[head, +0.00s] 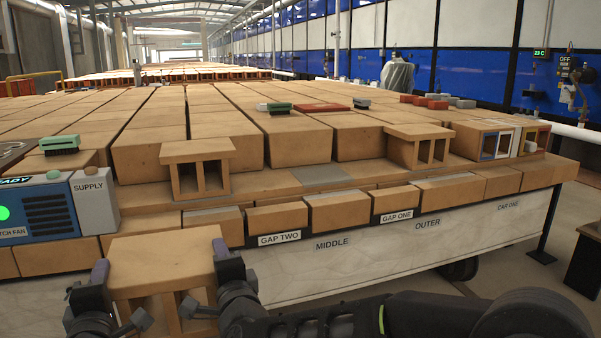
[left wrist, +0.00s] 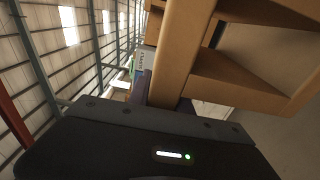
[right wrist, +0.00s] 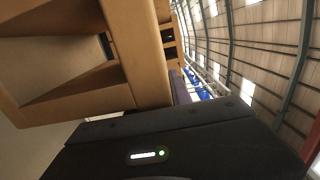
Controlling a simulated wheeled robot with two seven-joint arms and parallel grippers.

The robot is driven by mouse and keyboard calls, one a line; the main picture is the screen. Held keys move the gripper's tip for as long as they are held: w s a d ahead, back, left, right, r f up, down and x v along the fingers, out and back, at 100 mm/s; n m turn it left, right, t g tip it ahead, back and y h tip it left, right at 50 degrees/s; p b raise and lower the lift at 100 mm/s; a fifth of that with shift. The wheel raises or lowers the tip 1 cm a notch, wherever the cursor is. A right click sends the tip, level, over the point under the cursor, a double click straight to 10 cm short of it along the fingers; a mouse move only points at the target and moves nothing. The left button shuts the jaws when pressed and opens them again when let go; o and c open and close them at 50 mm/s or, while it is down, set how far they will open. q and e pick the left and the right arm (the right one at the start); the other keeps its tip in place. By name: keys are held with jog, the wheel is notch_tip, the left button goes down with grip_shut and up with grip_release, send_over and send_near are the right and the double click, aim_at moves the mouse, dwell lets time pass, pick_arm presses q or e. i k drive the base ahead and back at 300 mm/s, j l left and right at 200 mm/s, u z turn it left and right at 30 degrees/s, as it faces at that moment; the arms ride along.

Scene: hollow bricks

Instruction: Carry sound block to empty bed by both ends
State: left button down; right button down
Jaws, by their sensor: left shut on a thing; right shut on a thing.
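A tan hollow block (head: 165,262) with a flat top and open cells is held at the near left, in front of the car's side. My left gripper (head: 101,275) is shut on its left end and my right gripper (head: 222,262) is shut on its right end. The block looks about level in the head view. It fills part of the left wrist view (left wrist: 178,50) and the right wrist view (right wrist: 140,50). A bare grey bed (head: 322,178) lies on the car's ledge between two standing hollow blocks, above the MIDDLE label (head: 332,244).
A hollow block (head: 198,165) stands left of the grey bed and another (head: 420,146) stands right of it. Larger bricks (head: 296,138) are stacked behind. A blue fan box (head: 45,208) and grey supply box (head: 95,200) stand at left. GAP TWO (head: 279,239) and GAP ONE (head: 397,216) labels mark the front.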

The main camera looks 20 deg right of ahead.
aim_at(321, 174)
jog(key=l, duration=2.8)
